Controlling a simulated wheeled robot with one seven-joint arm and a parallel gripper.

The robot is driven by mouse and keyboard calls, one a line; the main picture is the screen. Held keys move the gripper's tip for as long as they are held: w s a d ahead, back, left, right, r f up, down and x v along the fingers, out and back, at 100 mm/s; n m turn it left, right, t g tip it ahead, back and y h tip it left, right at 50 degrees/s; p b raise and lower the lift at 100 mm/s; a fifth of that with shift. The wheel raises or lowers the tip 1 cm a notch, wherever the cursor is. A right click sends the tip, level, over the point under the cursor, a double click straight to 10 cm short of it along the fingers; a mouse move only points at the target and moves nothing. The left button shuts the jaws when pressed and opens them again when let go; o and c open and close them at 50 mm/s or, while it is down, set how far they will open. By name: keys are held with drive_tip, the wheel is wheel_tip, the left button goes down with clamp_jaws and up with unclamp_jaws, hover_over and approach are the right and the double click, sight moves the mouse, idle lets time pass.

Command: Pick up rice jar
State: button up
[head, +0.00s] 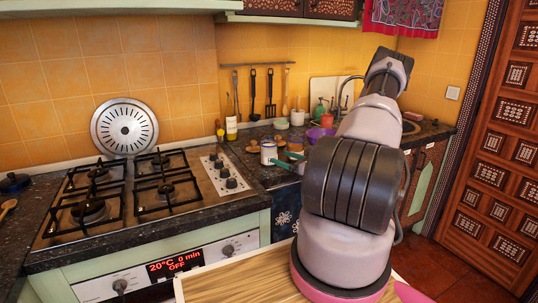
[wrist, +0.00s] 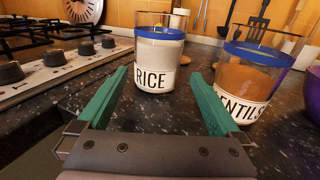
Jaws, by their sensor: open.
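The rice jar (wrist: 158,62) is clear with white contents, a blue band near the top and a white label reading "RICE". It stands upright on the dark counter, just ahead of my gripper (wrist: 167,95) in the wrist view. The green fingers are apart, with the jar between and slightly beyond their tips, and nothing is held. In the head view the rice jar (head: 268,152) stands right of the stove, with a green finger (head: 284,165) close by. My arm hides part of the counter there.
A brown lentils jar (wrist: 250,82) stands close on the right, near the right finger. The stove's knobs (wrist: 57,59) are on the left. A purple bowl (head: 319,135) and a bottle (head: 231,128) stand farther back. Utensils (head: 270,93) hang on the wall.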

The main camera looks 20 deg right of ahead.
sight(276, 155)
drive_tip(key=x, duration=0.5)
drive_tip(key=shift+a, duration=0.2)
drive_tip(key=shift+w, duration=0.1)
clamp_jaws()
wheel_tip(276, 155, up, 10)
idle(0.5)
